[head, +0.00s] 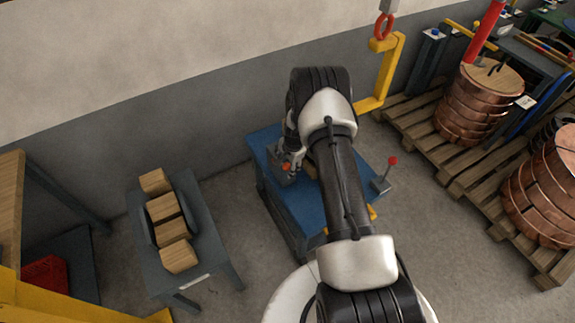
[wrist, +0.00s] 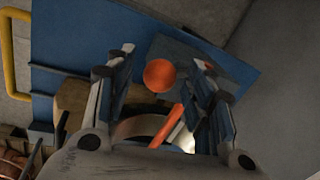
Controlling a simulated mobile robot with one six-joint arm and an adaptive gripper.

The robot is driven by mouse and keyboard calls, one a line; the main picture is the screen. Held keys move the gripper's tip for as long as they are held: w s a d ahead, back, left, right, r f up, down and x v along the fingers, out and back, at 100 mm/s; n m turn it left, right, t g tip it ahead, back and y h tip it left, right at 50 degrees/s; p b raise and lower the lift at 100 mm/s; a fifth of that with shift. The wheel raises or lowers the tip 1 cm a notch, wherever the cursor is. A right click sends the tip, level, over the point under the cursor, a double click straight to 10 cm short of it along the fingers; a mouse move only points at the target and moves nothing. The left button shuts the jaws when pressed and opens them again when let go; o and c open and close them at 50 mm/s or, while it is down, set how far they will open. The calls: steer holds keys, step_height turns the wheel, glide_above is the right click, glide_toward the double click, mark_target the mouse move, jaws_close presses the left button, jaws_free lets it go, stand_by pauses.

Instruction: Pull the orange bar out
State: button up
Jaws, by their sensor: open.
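The orange bar (wrist: 166,127) shows in the wrist view as a slanted orange strip between my fingers. An orange round knob (wrist: 160,75) sits just beyond it, also between the fingers; I cannot tell whether the two are joined. In the head view a small orange spot (head: 287,167) shows at my gripper (head: 291,158), over the blue cabinet (head: 262,146). In the wrist view my gripper (wrist: 165,58) is open, with one finger on each side of the knob and a gap to each. My arm hides part of the cabinet top in the head view.
A red-knobbed lever (head: 391,162) stands at the cabinet's right. A yellow bracket (head: 386,75) rises behind it. A grey table (head: 215,250) with several wooden blocks stands left. Pallets (head: 480,165) with copper coils (head: 470,105) stand right. The grey wall is close behind.

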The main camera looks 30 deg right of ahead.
steer(key=shift+c, duration=0.3)
jaws_close()
stand_by(0.4)
